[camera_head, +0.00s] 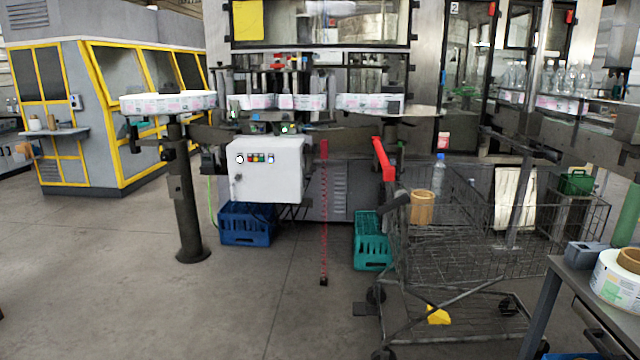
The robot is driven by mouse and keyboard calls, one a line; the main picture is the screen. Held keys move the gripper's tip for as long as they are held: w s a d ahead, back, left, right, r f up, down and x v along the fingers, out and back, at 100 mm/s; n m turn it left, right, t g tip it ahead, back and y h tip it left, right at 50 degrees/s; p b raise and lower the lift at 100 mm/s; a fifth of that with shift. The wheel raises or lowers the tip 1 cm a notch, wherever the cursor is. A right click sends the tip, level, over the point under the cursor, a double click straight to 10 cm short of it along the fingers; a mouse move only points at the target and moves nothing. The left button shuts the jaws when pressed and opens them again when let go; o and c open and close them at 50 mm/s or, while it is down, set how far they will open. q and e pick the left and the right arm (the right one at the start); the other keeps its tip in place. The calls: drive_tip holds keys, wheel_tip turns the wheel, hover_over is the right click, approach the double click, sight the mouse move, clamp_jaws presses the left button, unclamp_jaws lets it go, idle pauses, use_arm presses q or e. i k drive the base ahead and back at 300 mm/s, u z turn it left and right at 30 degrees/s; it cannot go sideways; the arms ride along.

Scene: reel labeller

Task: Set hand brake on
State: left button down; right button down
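No hand brake can be made out for certain in this view. The reel labeller stands at the back centre, with flat white label reels (168,103) on its left side and more reels (370,103) at its middle and right. A white control box (267,170) with small coloured buttons and knobs hangs on its front. A wire shopping cart (470,262) with a red handle (384,160) stands in front of the labeller to the right. Neither of my grippers is in view.
A blue crate (246,224) and a teal crate (372,242) sit on the floor by the labeller. A dark post (187,200) stands at left. A table with a label roll (617,280) is at lower right. The floor (150,300) at left front is clear.

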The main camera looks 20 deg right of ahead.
sight(401, 197)
drive_tip(key=z, duration=0.15)
drive_tip(key=i, duration=1.45)
drive_tip(key=z, duration=0.2)
